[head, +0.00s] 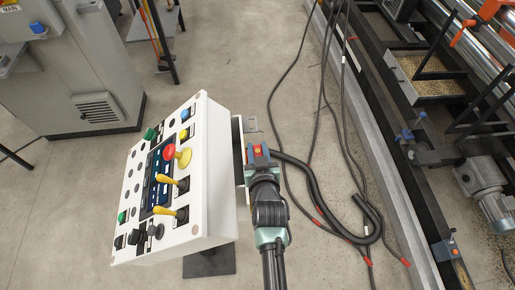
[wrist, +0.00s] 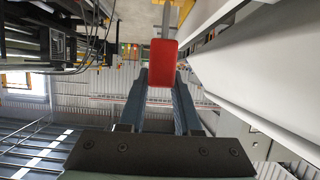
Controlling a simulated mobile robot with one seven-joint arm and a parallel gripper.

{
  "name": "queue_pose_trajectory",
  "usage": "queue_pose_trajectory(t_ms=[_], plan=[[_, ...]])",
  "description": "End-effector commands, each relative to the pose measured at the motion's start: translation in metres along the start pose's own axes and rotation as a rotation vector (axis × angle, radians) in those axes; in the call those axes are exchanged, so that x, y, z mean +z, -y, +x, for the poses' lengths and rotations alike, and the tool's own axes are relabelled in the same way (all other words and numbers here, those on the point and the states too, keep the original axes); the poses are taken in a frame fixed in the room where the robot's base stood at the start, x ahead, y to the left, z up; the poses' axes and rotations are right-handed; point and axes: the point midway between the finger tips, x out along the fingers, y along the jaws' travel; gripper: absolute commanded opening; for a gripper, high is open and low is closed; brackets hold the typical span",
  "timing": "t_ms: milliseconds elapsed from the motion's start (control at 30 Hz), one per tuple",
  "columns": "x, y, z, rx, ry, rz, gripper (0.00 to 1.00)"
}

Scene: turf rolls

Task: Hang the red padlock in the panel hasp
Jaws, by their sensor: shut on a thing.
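The red padlock (wrist: 162,62) is between the two blue fingers of my gripper (wrist: 161,85) in the wrist view, with its grey shackle (wrist: 166,20) pointing away from the gripper. In the head view my gripper (head: 258,155) is at the right side of the white control panel (head: 215,120), shut on the padlock (head: 257,151). A small grey metal plate (head: 250,124) sticks out beside the panel just beyond the padlock; it may be the hasp. I cannot tell whether the shackle touches it or passes through it.
The panel's face carries a red knob (head: 169,152), yellow levers (head: 165,178) and several buttons. Black cables (head: 325,190) lie on the floor to the right. A machine with a long rail (head: 385,150) stands farther right. A grey cabinet (head: 75,80) stands at the back left.

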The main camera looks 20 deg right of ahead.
Motion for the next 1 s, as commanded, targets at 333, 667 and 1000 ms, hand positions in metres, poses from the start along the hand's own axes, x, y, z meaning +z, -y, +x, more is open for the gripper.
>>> queue_pose_trajectory(t_ms=[333, 667, 1000], plan=[[0.0, 0.0, 0.0, 0.0, -0.001, 0.0, 0.0], [0.008, 0.0, 0.003, 0.0, -0.001, 0.0, 0.0], [0.015, 0.0, 0.007, 0.0, -0.002, 0.0, 0.0]])
